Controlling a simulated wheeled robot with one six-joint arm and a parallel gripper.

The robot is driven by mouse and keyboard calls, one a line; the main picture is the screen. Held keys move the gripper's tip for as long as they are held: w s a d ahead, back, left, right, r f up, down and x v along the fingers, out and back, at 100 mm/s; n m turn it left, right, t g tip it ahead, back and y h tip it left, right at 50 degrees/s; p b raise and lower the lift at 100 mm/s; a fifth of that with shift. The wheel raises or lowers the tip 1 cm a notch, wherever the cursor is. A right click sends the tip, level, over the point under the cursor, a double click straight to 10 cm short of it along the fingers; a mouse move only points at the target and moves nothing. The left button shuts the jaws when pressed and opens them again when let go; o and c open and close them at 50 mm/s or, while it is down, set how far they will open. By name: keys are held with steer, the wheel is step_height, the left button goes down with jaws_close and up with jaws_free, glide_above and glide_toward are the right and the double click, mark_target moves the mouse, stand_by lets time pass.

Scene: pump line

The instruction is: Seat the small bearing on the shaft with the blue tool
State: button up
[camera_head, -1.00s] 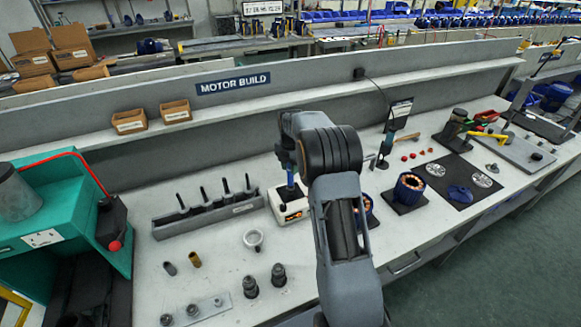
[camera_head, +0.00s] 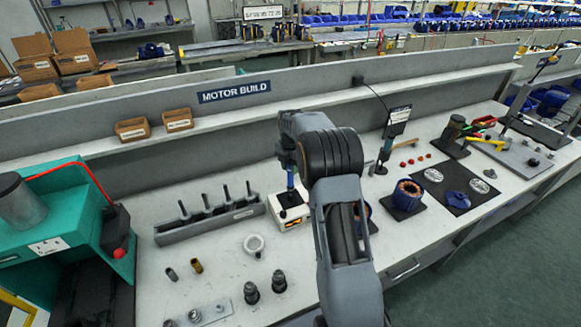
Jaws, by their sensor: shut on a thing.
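My gripper (camera_head: 289,163) is partly hidden behind my own arm and points down at the middle of the bench. It is shut on the upright blue tool (camera_head: 291,182). The tool's lower end is over the black top of a small white box (camera_head: 293,218) with an orange display; I cannot tell if it touches. Two dark stepped parts, which may be shafts, stand at the front: one on the left (camera_head: 251,293) and one on the right (camera_head: 279,282). I cannot pick out the small bearing for sure.
A grey rack (camera_head: 210,223) with upright black-handled tools stands left of the box. A pale ring (camera_head: 254,244) and two small cylinders lie in front. Blue motor parts (camera_head: 408,195) stand to the right. A green machine (camera_head: 70,225) fills the left end.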

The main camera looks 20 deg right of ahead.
steer(key=shift+r+p, duration=2.6)
steer(key=shift+r, duration=2.35)
steer(key=shift+a, duration=0.1)
